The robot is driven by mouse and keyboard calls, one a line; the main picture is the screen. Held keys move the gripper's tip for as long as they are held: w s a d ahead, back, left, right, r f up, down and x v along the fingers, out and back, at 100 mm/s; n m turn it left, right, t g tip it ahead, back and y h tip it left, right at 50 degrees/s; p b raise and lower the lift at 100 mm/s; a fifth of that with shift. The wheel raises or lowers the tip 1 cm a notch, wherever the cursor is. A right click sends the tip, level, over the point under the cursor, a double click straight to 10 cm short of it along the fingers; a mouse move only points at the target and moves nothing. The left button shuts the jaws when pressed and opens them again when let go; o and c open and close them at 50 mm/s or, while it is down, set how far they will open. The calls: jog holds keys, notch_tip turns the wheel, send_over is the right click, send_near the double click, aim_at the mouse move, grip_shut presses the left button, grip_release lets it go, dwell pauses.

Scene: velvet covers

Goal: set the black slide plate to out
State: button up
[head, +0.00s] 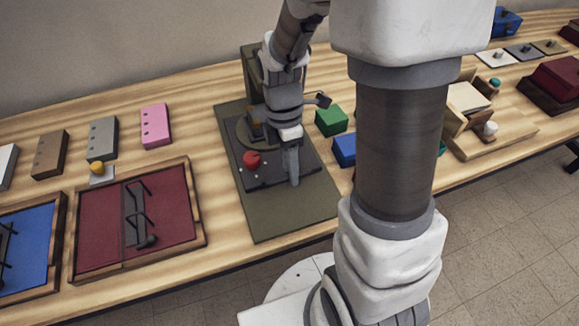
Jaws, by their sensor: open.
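A black plate (264,178) with a red knob (251,159) at its front left lies on a dark olive base (289,227) in the middle of the table. I take it to be the black slide plate. My gripper (291,167) points down over its right part, with a grey finger low over the plate. The gripper is open. Whether a finger touches the plate or something on it, I cannot tell. My wrist hides the back of the plate and part of a brownish fitting behind it.
A green box (331,121) and a blue box (344,149) stand close to the right of the base. A wood-framed dark red panel (174,213) with a black handle lies to the left. Small blocks, including a pink one (155,126), line the back left.

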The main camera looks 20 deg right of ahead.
jog(key=shift+f, duration=0.1)
grip_shut()
dwell(1.4)
